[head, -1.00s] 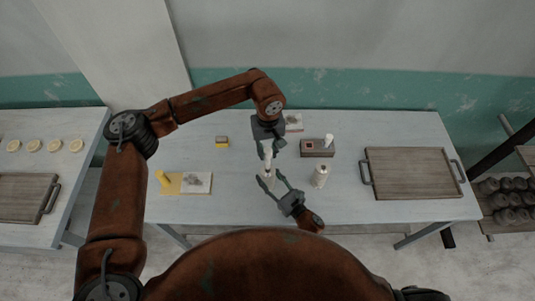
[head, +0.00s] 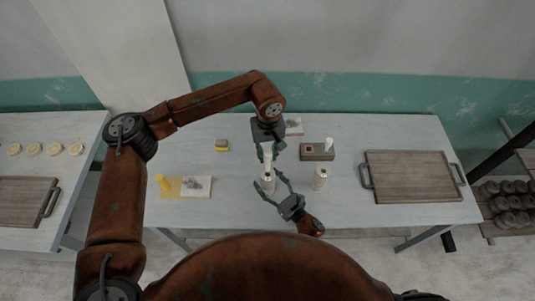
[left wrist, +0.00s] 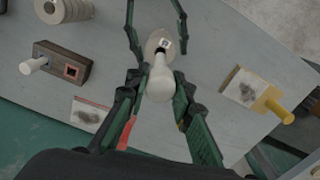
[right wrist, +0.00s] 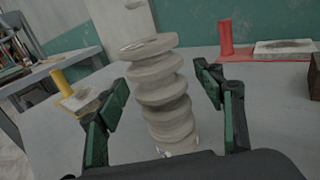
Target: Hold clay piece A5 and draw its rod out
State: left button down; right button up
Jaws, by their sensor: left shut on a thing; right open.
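A pale ribbed clay piece (right wrist: 160,90) stands on the table between the fingers of my right gripper (right wrist: 165,95). That gripper is open, with gaps to the piece on both sides. The piece also shows in the head view (head: 267,186). A small label shows near it in the left wrist view (left wrist: 165,43), too small to read. My left gripper (head: 267,150), above the piece, is shut on a white rod (left wrist: 160,82) with a rounded end. The rod points down at the piece.
A second ribbed piece (head: 320,179) stands to the right, near a brown block (head: 317,150) holding a white rod. A wooden tray (head: 412,174) lies farther right. A yellow mat (head: 168,188) with a pale slab lies left. A yellow-brown sponge-like block (head: 222,145) sits behind.

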jog(key=v, duration=1.2)
jog(key=shift+w, duration=0.1)
